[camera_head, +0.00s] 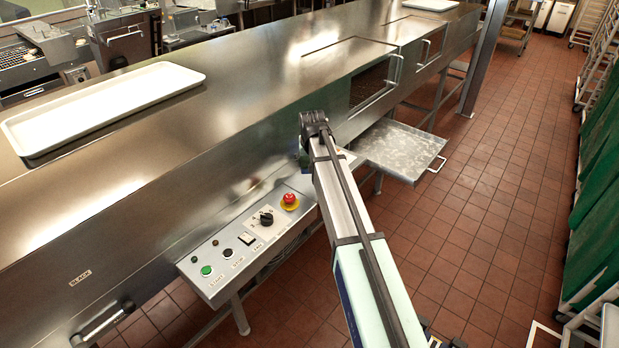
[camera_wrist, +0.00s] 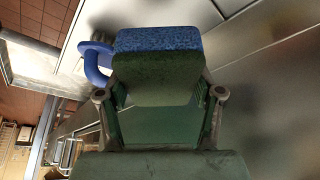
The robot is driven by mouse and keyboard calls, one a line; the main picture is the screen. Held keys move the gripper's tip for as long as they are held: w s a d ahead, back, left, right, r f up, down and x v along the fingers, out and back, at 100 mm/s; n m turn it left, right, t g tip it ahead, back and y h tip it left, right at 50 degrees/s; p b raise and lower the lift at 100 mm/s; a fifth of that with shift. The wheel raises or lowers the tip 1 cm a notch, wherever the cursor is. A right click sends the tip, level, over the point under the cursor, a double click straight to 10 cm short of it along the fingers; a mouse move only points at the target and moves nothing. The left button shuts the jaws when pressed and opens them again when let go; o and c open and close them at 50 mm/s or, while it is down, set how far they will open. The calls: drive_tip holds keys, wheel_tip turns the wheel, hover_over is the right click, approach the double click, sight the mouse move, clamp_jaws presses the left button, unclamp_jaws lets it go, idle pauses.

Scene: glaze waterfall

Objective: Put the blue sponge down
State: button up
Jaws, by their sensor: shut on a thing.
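The blue sponge (camera_wrist: 158,42) shows in the wrist view at the end of my gripper (camera_wrist: 160,85). Its top face is blue and speckled, and the side below it looks dark green. My gripper is shut on it, with a finger on each side. In the head view my arm reaches toward the front side of the long steel machine (camera_head: 250,75). The arm hides the gripper's fingers and the sponge there.
A control panel (camera_head: 235,255) with a red stop button (camera_head: 290,199) juts out left of my arm. A pulled-out steel tray (camera_head: 400,148) is right of it. A white tray (camera_head: 105,105) lies on the machine top. A blue curved handle (camera_wrist: 92,62) is left of the sponge.

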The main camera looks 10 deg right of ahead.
sight(309, 183)
drive_tip(key=shift+f+p, duration=0.75)
drive_tip(key=shift+f, duration=3.5)
drive_tip(key=shift+f, duration=0.15)
drive_tip(key=o, duration=1.2)
drive_tip(key=shift+r, duration=0.25)
drive_tip(key=b+v, duration=0.2)
drive_tip(key=v, duration=0.9)
drive_tip(key=shift+s+r, duration=0.15)
drive_tip(key=shift+r, duration=0.25)
